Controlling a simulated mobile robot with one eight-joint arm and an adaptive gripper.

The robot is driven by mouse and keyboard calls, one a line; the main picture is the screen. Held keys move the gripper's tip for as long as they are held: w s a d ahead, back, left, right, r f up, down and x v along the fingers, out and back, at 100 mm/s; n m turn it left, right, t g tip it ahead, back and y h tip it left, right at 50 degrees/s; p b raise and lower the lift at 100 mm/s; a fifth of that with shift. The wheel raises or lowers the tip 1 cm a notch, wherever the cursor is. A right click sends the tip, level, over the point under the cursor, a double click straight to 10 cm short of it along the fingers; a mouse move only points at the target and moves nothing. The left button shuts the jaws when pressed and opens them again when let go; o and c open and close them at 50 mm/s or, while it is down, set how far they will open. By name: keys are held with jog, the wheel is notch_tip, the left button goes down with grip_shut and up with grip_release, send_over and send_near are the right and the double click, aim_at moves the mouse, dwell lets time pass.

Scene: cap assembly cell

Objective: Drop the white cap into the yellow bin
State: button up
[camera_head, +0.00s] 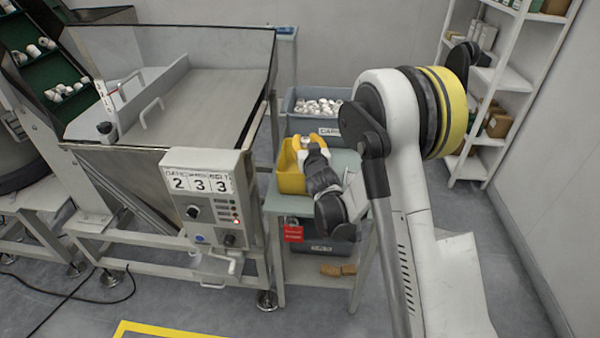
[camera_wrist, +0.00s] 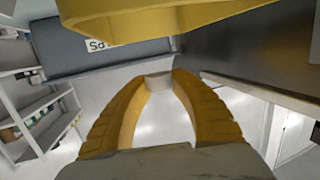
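The yellow bin (camera_head: 291,180) stands on a small greenish table (camera_head: 288,205) in the head view. Its yellow wall fills the top of the wrist view (camera_wrist: 170,22). My gripper (camera_head: 304,147) reaches to the bin's opening from the right in the head view. In the wrist view, the yellow fingers of my gripper (camera_wrist: 160,80) converge on a small pale thing, which looks like the white cap (camera_wrist: 160,81). A small whitish spot, likely the same cap (camera_head: 305,140), shows at the fingertips in the head view. How high it is above the bin is hard to tell.
A grey-blue crate of white caps (camera_head: 318,107) stands behind the yellow bin. A machine with a control box (camera_head: 208,197) is close on the left. A dark bin (camera_head: 320,240) sits under the table. White shelves (camera_head: 500,75) stand at the back right.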

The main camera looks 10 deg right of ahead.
jog(key=o, duration=0.7)
jog(key=shift+o, duration=0.2)
jog(key=shift+s, duration=0.1)
jog(key=s+r, duration=0.1)
jog(key=s, duration=0.6)
jog(key=shift+a, duration=0.2)
jog(key=shift+s+r, duration=0.1)
